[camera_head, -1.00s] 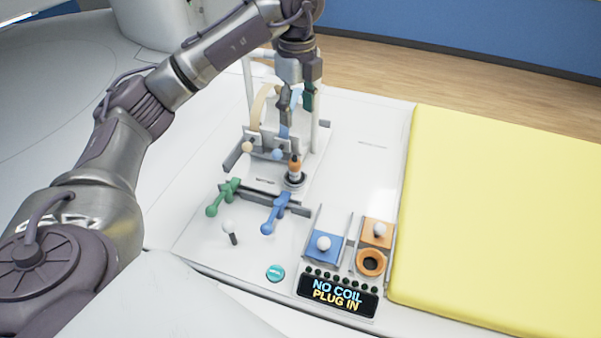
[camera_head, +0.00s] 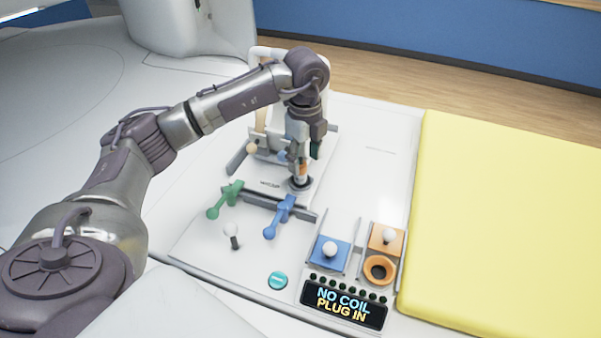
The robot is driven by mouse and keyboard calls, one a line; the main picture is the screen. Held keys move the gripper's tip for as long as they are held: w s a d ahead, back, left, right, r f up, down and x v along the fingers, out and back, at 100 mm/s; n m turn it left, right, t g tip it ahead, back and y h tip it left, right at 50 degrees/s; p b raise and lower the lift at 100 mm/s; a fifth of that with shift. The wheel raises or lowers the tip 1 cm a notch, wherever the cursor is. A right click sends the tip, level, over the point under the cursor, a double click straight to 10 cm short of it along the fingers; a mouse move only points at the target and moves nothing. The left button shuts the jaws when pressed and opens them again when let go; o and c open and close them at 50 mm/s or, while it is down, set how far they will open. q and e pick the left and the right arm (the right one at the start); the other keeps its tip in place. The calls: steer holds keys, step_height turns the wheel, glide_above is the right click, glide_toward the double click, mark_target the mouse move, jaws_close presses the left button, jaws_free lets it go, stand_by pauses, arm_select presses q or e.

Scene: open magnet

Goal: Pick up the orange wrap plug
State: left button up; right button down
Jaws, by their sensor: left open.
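The orange wrap plug (camera_head: 303,168) stands upright in a dark round holder (camera_head: 301,184) on the white plate. Its upper part is mostly hidden by my gripper. My left gripper (camera_head: 304,156) points down over the plug. It is open, with one finger in front of and left of the plug and the other, dark green-tipped, to its right. Whether the fingers touch the plug cannot be told. My right gripper is not in view.
A white frame (camera_head: 258,52) stands behind the plug. Green (camera_head: 226,198) and blue (camera_head: 281,213) levers lie in front. An orange socket (camera_head: 380,269), a blue slider (camera_head: 328,254) and a display (camera_head: 343,302) reading "NO COIL PLUG IN" are nearer. A yellow pad (camera_head: 500,220) fills the right.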

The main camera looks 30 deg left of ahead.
mark_target(301, 172)
arm_select(q)
steer(key=f+p, duration=0.1)
steer(key=f, duration=0.1)
steer(key=a+f, duration=0.1)
steer(key=f, duration=0.1)
steer(key=shift+s+p, duration=0.15)
steer(key=shift+p, duration=0.2)
steer(key=shift+d+f, duration=0.1)
steer(key=shift+f, duration=0.55)
jaws_close()
steer(key=shift+r, duration=0.1)
steer(key=shift+r, duration=0.55)
step_height(301, 172, up, 3)
steer(key=shift+f+b, duration=0.2)
steer(key=shift+b, duration=0.55)
steer(key=s+d+r+b, duration=0.2)
steer(key=d+r, duration=0.5)
steer(key=d, duration=0.4)
steer(key=shift+s, duration=0.7)
